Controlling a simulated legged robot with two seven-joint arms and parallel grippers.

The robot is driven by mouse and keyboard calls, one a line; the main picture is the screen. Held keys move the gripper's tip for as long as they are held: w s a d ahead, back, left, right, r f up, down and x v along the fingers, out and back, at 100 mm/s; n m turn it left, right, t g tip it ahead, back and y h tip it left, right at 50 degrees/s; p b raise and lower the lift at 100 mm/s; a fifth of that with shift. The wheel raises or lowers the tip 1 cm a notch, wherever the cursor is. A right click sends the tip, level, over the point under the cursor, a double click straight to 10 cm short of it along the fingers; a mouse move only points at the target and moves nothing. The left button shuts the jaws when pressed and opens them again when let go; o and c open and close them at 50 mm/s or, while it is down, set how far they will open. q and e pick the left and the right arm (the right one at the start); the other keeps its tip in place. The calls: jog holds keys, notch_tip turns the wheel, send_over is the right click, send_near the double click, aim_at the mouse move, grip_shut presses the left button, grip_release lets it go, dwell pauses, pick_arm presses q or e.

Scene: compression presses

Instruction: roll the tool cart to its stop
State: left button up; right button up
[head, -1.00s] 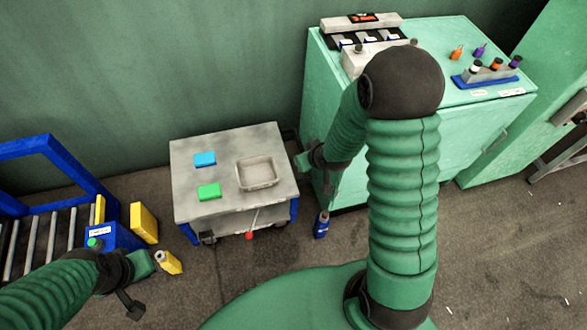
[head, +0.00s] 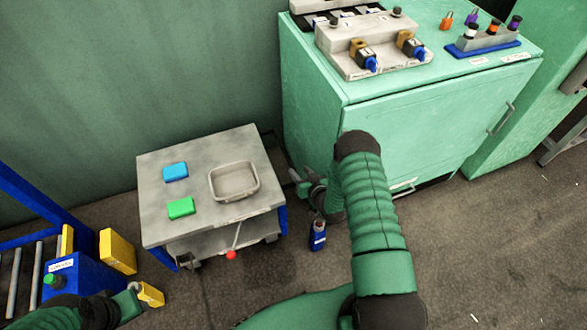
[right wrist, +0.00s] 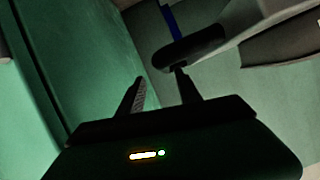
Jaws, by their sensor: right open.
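The tool cart (head: 160,215) has a grey top and blue legs and stands left of the green cabinet in the head view. A lever with a red knob (head: 231,255) sticks out at its front. My right gripper (head: 301,184) is low beside the cart's right side. In the right wrist view its fingers (right wrist: 160,86) are apart and empty. A dark rounded bar (right wrist: 190,48), perhaps the cart's handle, is just beyond the fingertips. The stop is not identifiable.
A blue box (head: 175,172), a green box (head: 181,208) and a grey tray (head: 232,195) are on the cart. A blue bottle (head: 318,236) stands on the floor near my right arm. The green cabinet (head: 420,130) is at right; a blue-framed roller conveyor (head: 30,200) is at left.

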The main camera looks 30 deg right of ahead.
aim_at(293, 165)
jog(key=x, duration=0.1)
jog(key=b+x, duration=0.1)
jog(key=x, duration=0.1)
jog(key=a+x, duration=0.1)
jog(key=x, duration=0.1)
jog(key=shift+w+r+b, duration=0.15)
jog(key=shift+b, duration=0.15)
jog(key=shift+w, duration=0.4)
jog(key=shift+d, duration=0.2)
jog(key=shift+d+f, duration=0.1)
jog(key=shift+f, duration=0.1)
jog(key=shift+c, duration=2)
jog(key=shift+r, duration=0.1)
grip_shut()
pick_arm(q)
jog(key=f, duration=0.1)
jog(key=a+f, duration=0.1)
jog(key=shift+f, duration=0.3)
jog(key=shift+d, duration=0.1)
